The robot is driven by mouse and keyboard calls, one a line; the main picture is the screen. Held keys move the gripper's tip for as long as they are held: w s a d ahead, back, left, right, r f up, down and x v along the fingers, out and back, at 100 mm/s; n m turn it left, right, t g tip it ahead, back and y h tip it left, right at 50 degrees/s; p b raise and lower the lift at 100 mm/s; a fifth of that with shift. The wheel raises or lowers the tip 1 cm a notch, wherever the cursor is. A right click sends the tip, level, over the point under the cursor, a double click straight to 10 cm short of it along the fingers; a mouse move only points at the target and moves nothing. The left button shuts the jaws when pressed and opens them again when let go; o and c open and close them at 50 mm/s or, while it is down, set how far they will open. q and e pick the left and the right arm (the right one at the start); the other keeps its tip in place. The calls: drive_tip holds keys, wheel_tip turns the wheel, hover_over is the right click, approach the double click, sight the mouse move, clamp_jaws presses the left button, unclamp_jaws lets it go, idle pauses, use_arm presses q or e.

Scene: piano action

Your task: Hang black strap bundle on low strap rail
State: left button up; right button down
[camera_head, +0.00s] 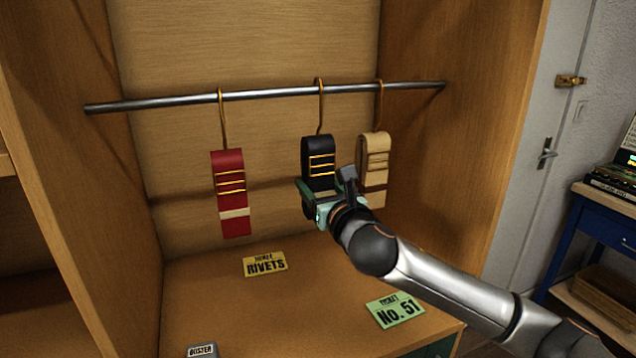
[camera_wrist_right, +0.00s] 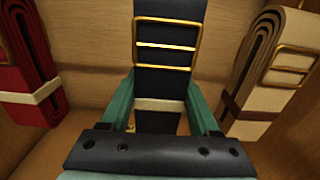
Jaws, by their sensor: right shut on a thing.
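The black strap bundle (camera_head: 320,158) hangs upright below the metal rail (camera_head: 270,94) inside the wooden cabinet. Its brass hook (camera_head: 319,105) reaches up to the rail and its curved top appears to be over the bar. My right gripper (camera_head: 318,195) is shut on the lower part of the bundle. In the right wrist view the black bundle (camera_wrist_right: 170,80) stands between the green fingers, with a brass buckle and a pale band showing. My left gripper is not in view.
A red strap bundle (camera_head: 231,190) hangs left of the black one, and a tan bundle (camera_head: 375,158) hangs close on its right. Labels reading RIVETS (camera_head: 265,264) and NO. 51 (camera_head: 395,310) lie below. The rail's left stretch is free.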

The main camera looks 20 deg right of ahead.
drive_tip(key=shift+c, duration=0.2)
unclamp_jaws()
drive_tip(key=shift+s+f, duration=0.1)
drive_tip(key=shift+s, duration=0.05)
